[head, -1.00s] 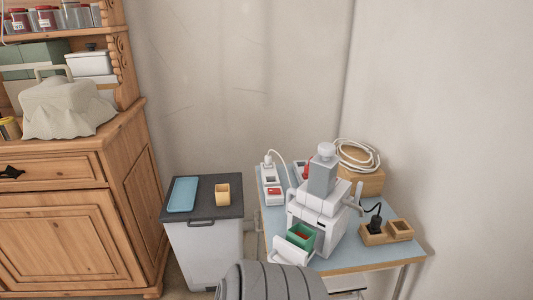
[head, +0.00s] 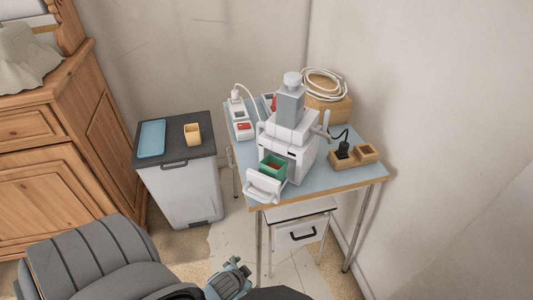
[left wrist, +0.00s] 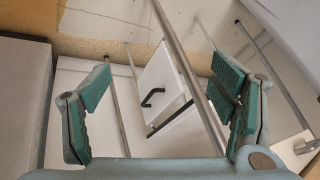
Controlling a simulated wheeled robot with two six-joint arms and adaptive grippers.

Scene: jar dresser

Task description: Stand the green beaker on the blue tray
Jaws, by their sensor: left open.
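The green beaker (head: 272,166) is a small square green cup with something red inside. It sits in the pulled-out front drawer (head: 264,187) of a white machine (head: 290,145) on the table. The blue tray (head: 151,139) lies flat on the dark lid of a grey bin, left of the table. My left gripper (head: 230,280) is at the bottom of the head view, low in front of the table and apart from the beaker. In the left wrist view its green-padded fingers (left wrist: 165,108) are spread and empty. My right gripper is not in view.
The table (head: 333,180) also holds a power strip (head: 241,122), a wooden block with coiled cable, and a small wooden holder (head: 343,158). A white drawer unit (head: 299,235) is under the table.

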